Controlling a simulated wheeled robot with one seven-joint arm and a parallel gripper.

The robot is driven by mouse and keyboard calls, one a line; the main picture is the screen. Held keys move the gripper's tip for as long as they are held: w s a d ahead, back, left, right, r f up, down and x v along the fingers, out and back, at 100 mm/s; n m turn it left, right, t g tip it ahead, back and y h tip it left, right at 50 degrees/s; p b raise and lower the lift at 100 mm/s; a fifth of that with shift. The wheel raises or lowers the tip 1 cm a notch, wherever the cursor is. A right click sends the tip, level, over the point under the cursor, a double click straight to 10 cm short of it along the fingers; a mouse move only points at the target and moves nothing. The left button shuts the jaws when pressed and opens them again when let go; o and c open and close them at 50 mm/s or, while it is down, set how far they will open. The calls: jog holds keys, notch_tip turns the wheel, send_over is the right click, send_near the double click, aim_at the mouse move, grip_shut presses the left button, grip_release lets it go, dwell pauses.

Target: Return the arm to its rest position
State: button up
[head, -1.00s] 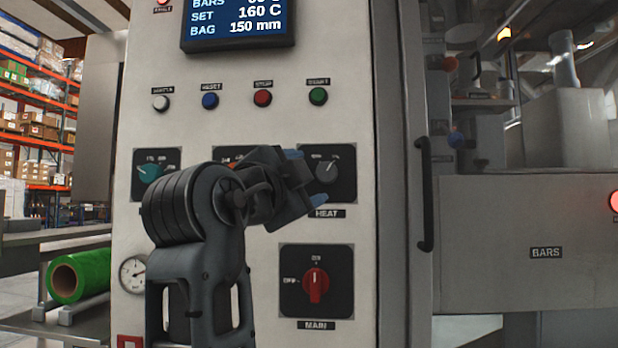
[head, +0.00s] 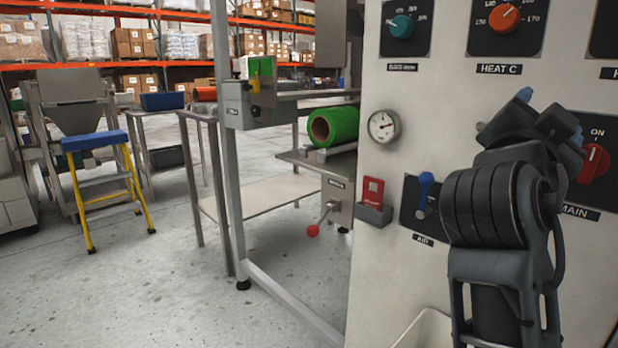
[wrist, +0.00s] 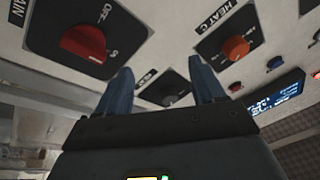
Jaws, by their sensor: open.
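My arm is raised at the right of the head view, in front of the control panel (head: 390,290). My gripper (head: 550,120) is partly hidden behind my own arm there, with its blue fingertips pointing away. In the wrist view my gripper (wrist: 168,85) is open, its two blue fingers apart with nothing between them. It faces the panel and appears clear of its knobs. The red MAIN switch (head: 594,165) shows just right of the gripper, with its pointer towards ON. It also shows in the wrist view (wrist: 88,44), at upper left.
The orange HEAT C knob (head: 504,18), teal knob (head: 401,27), gauge (head: 383,125) and blue AIR lever (head: 425,185) are on the panel. Left of it stand a steel frame, a green roll (head: 334,127) and a yellow step stool (head: 105,175). Open floor lies at lower left.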

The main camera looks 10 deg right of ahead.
jog(key=s+a+f+n+t+y, duration=0.25)
jog(key=f+n+y, duration=0.3)
jog(key=f, duration=0.55)
jog(key=s+a+f+n+t+y, duration=0.2)
jog(key=a+f+n+t+y, duration=0.15)
jog(key=f+n, duration=0.5)
jog(key=s+a+f+n+g+y, duration=0.1)
jog(key=s+a+f+n+y, duration=0.15)
jog(key=s+f, duration=0.6)
jog(key=s+a+f+n+g+y, duration=0.15)
jog(key=s+f+y, duration=0.25)
jog(key=s+f, duration=0.4)
jog(key=s+a+r+g+y, duration=0.1)
jog(key=s, duration=0.8)
jog(key=s+a+r, duration=0.1)
jog(key=s+a, duration=0.1)
jog(key=s, duration=0.8)
notch_tip(320, 180, up, 22)
jog(key=p, duration=2.1)
jog(key=shift+d+f, duration=0.25)
